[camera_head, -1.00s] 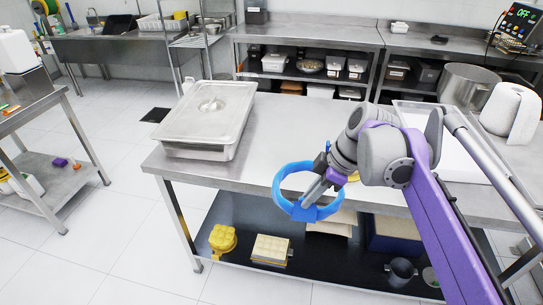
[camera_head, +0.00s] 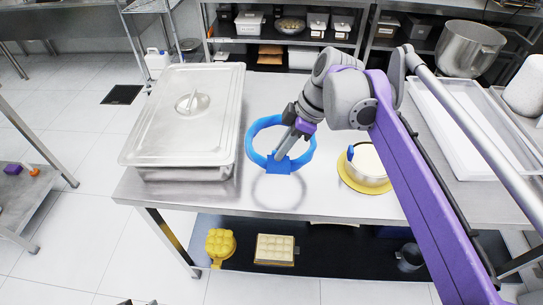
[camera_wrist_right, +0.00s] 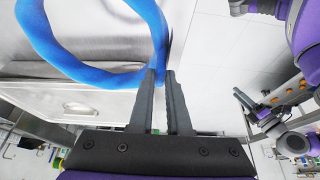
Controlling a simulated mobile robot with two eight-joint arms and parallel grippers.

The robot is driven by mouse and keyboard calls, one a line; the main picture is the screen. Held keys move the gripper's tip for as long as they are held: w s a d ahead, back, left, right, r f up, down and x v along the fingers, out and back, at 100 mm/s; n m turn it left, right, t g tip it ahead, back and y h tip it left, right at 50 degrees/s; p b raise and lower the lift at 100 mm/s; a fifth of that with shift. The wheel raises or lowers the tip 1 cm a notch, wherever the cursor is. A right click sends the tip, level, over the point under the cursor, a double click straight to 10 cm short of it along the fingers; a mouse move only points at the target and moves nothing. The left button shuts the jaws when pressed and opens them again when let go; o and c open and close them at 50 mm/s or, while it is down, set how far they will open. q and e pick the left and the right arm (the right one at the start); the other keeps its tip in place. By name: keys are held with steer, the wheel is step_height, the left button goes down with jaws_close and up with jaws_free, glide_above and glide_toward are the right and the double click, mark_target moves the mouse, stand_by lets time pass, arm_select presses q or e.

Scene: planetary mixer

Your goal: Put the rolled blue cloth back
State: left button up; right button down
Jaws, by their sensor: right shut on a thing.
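The rolled blue cloth (camera_head: 250,137) is a ring held above the steel table (camera_head: 215,202), with its reflection on the tabletop below. My right gripper (camera_head: 279,162) is shut on the near side of the ring, at a flat blue piece. In the right wrist view the cloth (camera_wrist_right: 75,68) curves out from the fingertips of my right gripper (camera_wrist_right: 163,75). A dark gripper on a purple and grey arm, likely my left (camera_wrist_right: 242,104), shows at the right of that view; its jaws are unclear.
A lidded steel pan (camera_head: 185,115) stands left of the cloth. A small pot (camera_head: 368,163) on a yellow base stands to the right, beyond it a white tray (camera_head: 455,140). Yellow molds (camera_head: 220,243) lie on the lower shelf. The tabletop below the ring is clear.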

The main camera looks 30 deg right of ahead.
mark_target(286, 161)
steer(key=f, duration=0.5)
steer(key=shift+s+f, duration=0.2)
steer(key=shift+s, duration=0.1)
steer(key=shift+w+f+b, duration=0.15)
steer(key=shift+f+b, duration=0.25)
steer(key=shift+f, duration=1.75)
steer(key=c, duration=0.9)
jaws_free()
steer(key=shift+f, duration=0.1)
steer(key=p+v, duration=0.1)
steer(key=v, duration=1.1)
steer(key=s+a+f+m+t+h, duration=0.1)
steer(key=s+a+f+m, duration=0.2)
steer(key=f, duration=0.3)
steer(key=s+a+f+m+h, duration=0.1)
steer(key=s+a+f+m, duration=0.3)
steer(key=f+m, duration=0.1)
steer(key=s+a+f+m+t+h, duration=0.1)
steer(key=s+a+f+m+h, duration=0.1)
steer(key=f, duration=0.6)
steer(key=shift+s+a+f+m+t, duration=0.1)
steer(key=shift+s+a+m+t, duration=0.05)
steer(key=shift+s+a+m, duration=0.3)
steer(key=shift+s+a+m+t, duration=0.15)
steer(key=shift+s+a+m, duration=0.1)
steer(key=shift+s+m, duration=0.35)
steer(key=shift+s, duration=0.1)
